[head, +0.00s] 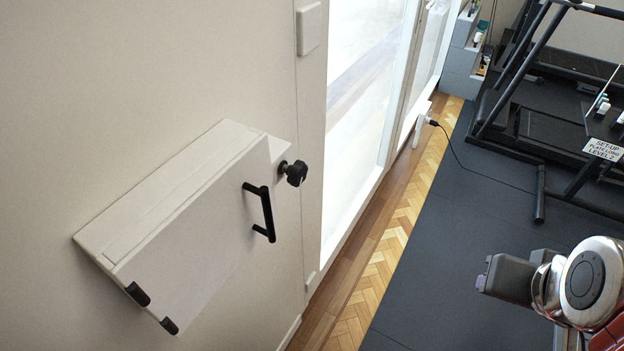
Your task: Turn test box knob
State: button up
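The white test box (195,225) is mounted on the cream wall at the left. Its black lobed knob (294,173) sticks out near its right end. A black bar handle (262,212) is on the front panel, left of and below the knob. The lid looks shut. My gripper (492,276) seems to be the dark grey blocky end of my arm at the lower right. It is over the dark floor mat, well apart from the box and knob. Its fingers cannot be made out clearly, and nothing is seen held in it.
A glazed white door (365,100) stands right of the box. Herringbone parquet (392,235) runs along the wall beside the dark mat (450,215). Black gym equipment (545,130) stands at the upper right. A thin cable (452,150) runs from a plug near the door. The space before the box looks clear.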

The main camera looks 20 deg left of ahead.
aim_at(296, 173)
jog(key=k, duration=0.8)
jog(key=u, duration=1.7)
jog(key=i, duration=0.5)
jog(key=u, duration=0.05)
